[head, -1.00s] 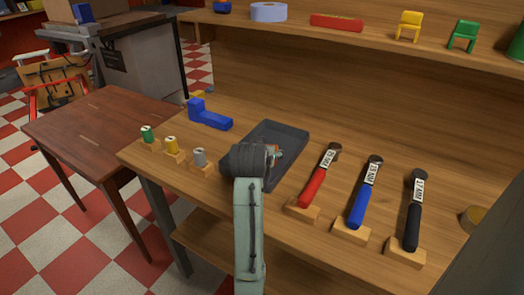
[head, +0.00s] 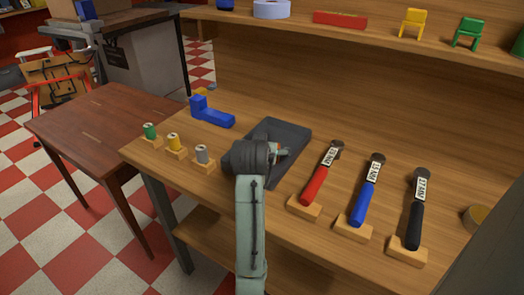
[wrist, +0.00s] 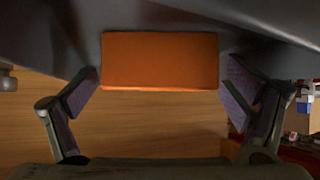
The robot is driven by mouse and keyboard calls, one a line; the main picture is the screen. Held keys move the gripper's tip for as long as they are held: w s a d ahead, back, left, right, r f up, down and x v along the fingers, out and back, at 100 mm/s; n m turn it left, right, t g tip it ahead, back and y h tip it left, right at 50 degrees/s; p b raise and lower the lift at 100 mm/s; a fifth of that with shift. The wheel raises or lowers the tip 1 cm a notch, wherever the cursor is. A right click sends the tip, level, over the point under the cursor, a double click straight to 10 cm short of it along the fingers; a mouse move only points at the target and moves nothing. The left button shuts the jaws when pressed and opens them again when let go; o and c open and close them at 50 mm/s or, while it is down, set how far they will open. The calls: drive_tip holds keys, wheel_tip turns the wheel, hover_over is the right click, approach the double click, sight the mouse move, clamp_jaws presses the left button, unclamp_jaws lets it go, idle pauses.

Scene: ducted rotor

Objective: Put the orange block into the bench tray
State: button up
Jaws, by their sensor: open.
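The orange block (wrist: 160,61) shows in the wrist view between the two fingers of my gripper (wrist: 160,80). The fingers are open, with a narrow gap at each side of the block. A dark grey surface, seemingly the bench tray, lies behind the block, with bare wood below it. I cannot tell whether the block rests on the tray. In the head view the dark grey bench tray (head: 290,129) lies flat on the bench, and my gripper (head: 281,151) is over it. My arm covers the tray's near part, and the block cannot be made out there.
Three spools stand left: green (head: 150,131), yellow (head: 174,142) and grey (head: 202,154). A blue L-shaped piece (head: 212,114) lies behind them. Red (head: 315,184), blue (head: 362,204) and black (head: 414,224) handled tools stand right on wooden blocks. A shelf (head: 375,35) runs above.

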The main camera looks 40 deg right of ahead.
drive_tip(key=b+v, duration=0.1)
drive_tip(key=v, duration=1)
drive_tip(key=shift+s+a, duration=0.2)
drive_tip(key=shift+r, duration=0.1)
